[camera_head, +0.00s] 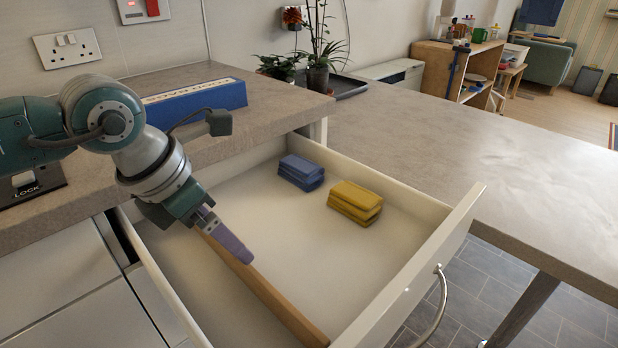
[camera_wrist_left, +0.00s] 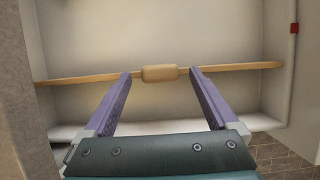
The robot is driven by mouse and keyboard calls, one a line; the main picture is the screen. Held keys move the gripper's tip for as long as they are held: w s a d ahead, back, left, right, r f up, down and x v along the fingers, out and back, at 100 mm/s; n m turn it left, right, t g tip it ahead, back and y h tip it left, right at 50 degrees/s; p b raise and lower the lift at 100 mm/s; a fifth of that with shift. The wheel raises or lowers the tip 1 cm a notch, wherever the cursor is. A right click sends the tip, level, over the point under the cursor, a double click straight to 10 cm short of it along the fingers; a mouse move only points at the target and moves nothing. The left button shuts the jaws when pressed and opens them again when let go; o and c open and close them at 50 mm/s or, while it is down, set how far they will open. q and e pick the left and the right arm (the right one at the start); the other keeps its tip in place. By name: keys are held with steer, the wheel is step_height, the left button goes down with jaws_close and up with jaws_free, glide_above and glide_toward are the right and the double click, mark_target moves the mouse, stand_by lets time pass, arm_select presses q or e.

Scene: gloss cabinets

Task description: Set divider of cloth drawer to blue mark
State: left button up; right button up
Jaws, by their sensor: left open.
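The drawer (camera_head: 415,268) is pulled open, with a folded blue cloth (camera_head: 301,172) and a folded yellow cloth (camera_head: 354,202) inside. A wooden divider (camera_head: 285,308) crosses it on the near-left side of the cloths. In the left wrist view the divider (camera_wrist_left: 75,79) runs across the picture with a thicker block-shaped grip (camera_wrist_left: 160,73) at its middle. My left gripper (camera_head: 242,255) is open over the divider. Its purple fingers (camera_wrist_left: 160,72) are on either side of the grip, with a gap on each side. I see no blue mark.
A red mark (camera_wrist_left: 294,27) shows on a pale strip at the right in the left wrist view. A long blue box (camera_head: 196,103) and potted plants (camera_head: 318,75) stand on the worktop behind the drawer. The worktop (camera_head: 480,130) at right is clear.

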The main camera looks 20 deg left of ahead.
arm_select(q)
steer(key=shift+w+d+f, duration=0.1)
steer(key=shift+w+f, duration=0.15)
steer(key=shift+f, duration=0.3)
jaws_close()
stand_by(0.5)
